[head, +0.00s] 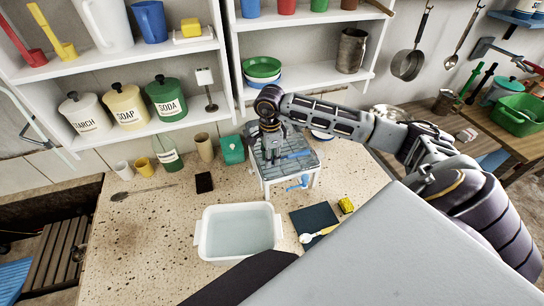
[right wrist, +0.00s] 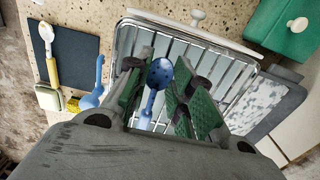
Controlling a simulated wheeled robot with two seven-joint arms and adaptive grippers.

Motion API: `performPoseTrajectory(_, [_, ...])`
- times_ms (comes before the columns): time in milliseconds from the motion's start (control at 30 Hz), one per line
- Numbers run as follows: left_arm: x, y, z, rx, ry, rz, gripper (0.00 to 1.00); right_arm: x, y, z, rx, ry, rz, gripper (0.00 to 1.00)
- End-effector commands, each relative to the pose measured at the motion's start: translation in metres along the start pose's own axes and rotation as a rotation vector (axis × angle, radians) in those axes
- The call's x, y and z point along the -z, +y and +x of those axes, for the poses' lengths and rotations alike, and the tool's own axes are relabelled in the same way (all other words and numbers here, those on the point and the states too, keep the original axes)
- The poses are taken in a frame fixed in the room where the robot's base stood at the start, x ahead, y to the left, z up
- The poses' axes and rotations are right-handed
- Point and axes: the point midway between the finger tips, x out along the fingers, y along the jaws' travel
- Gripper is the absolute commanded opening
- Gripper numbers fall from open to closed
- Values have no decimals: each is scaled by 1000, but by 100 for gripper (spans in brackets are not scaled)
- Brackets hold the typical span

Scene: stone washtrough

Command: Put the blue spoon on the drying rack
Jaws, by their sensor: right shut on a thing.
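The drying rack (head: 309,166) is a metal wire rack on the counter. It fills the middle of the right wrist view (right wrist: 225,55). My right gripper (head: 272,155) is over the rack, pointing down. It is shut on the blue spoon (right wrist: 160,73), which has a holed bowl. The spoon lies between the green-padded fingers (right wrist: 160,95), over the rack bars. Its blue handle (head: 297,155) sticks out to the right in the head view. I cannot tell whether the spoon touches the bars. My left gripper is not in view.
A second blue item (head: 298,183) is at the rack's front side. A green box (head: 232,149) stands left of the rack.

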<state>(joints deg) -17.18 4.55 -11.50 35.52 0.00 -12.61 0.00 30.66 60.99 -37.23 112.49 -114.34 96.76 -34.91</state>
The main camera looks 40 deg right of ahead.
Motion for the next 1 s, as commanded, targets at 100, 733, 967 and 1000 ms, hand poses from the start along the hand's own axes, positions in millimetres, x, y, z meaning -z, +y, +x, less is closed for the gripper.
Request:
performPoseTrajectory(100, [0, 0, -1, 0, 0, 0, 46, 0, 0, 3, 0, 1, 0, 7])
performPoseTrajectory(733, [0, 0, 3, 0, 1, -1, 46, 0, 0, 6, 0, 0, 1, 45])
performPoseTrajectory(967, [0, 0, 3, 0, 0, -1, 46, 0, 0, 6, 0, 0, 1, 45])
performPoseTrajectory(1000, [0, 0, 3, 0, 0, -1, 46, 0, 0, 6, 0, 0, 1, 45])
